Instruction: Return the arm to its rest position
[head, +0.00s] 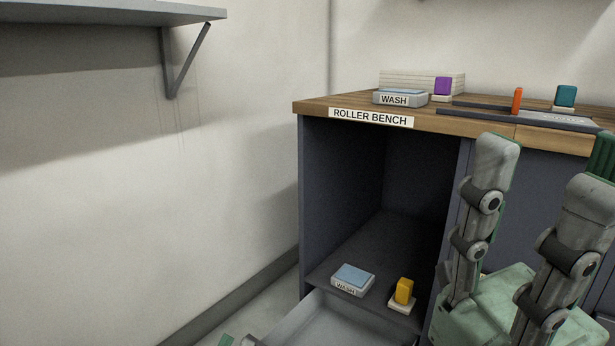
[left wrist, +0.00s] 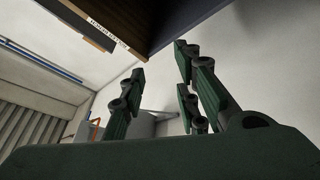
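My right gripper (head: 545,178) stands large at the right of the head view, in front of the bench. Its fingers point up and are spread apart with nothing between them. My left gripper shows in the left wrist view (left wrist: 162,66), its fingers apart and empty. Only small green and grey bits of my left arm (head: 240,341) show at the bottom edge of the head view. The rest of that arm is out of the picture.
A pulled-out drawer (head: 340,325) sits below. A wall shelf (head: 110,14) hangs upper left.

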